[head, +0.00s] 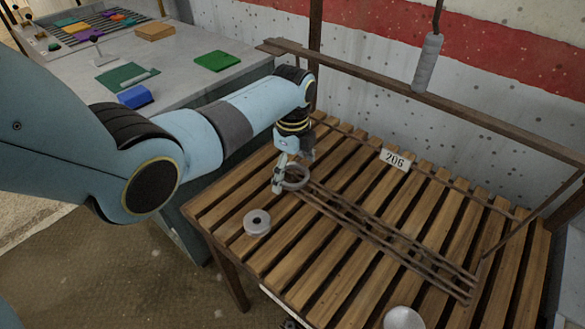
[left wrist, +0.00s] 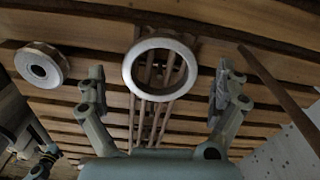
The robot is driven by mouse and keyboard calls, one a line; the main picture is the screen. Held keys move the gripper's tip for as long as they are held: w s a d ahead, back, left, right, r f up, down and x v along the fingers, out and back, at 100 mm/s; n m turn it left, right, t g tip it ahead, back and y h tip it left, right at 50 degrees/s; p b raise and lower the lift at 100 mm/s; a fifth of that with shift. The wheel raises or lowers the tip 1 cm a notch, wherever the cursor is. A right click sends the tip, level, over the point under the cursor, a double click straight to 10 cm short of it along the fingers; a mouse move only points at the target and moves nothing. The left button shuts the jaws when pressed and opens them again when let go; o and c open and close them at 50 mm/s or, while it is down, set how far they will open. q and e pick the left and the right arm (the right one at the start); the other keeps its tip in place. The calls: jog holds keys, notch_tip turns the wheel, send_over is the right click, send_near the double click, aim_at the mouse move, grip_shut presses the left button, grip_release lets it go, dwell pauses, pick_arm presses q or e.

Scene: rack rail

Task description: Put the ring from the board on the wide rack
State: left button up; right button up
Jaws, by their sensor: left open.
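The pale grey ring (head: 297,177) lies at the left end of dark parallel rails (head: 390,235) on the slatted wooden board (head: 235,195). It also shows in the left wrist view (left wrist: 132,72), with rails visible through its hole. I cannot tell whether it rests on slats or rails. My left gripper (head: 290,172) is open over the ring. In the left wrist view its fingers (left wrist: 160,78) stand apart on either side of the ring, without visible contact. A small dark part, possibly my right gripper (head: 289,323), shows at the head view's bottom edge; its jaws are unclear.
A thick disc with a small hole (head: 257,222) lies on the slats nearby; a white round thing (head: 403,318) is at the front. A "206" sign (head: 395,159), a frame bar (head: 430,97) and a hanging grey cylinder (head: 428,63) are behind. A grey bench (head: 180,75) stands left.

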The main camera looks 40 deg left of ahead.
pick_arm(q)
notch_tip(320, 180, up, 8)
jog(key=shift+f, duration=0.25)
jog(key=s+d+f+n+t, duration=0.1)
jog(key=s+n, duration=0.6)
jog(key=s, duration=0.4)
jog(key=s+d+r+n+t, duration=0.1)
jog(key=s+r+n, duration=0.35)
jog(key=s, duration=0.35)
jog(key=s+d+r+n+t, duration=0.1)
jog(key=s+r+n+t, duration=0.1)
jog(key=s+r+n, duration=0.4)
notch_tip(320, 180, down, 33)
jog(key=s+a+g+y+b, duration=0.1)
jog(key=s+a+g+b, duration=0.1)
jog(key=b, duration=0.4)
jog(key=s+a+f+g+b, duration=0.1)
jog(key=s+f+b, duration=0.5)
jog(key=s+f, duration=1.3)
notch_tip(320, 180, down, 5)
jog(key=shift+s+r, duration=0.15)
jog(key=shift+s, duration=0.25)
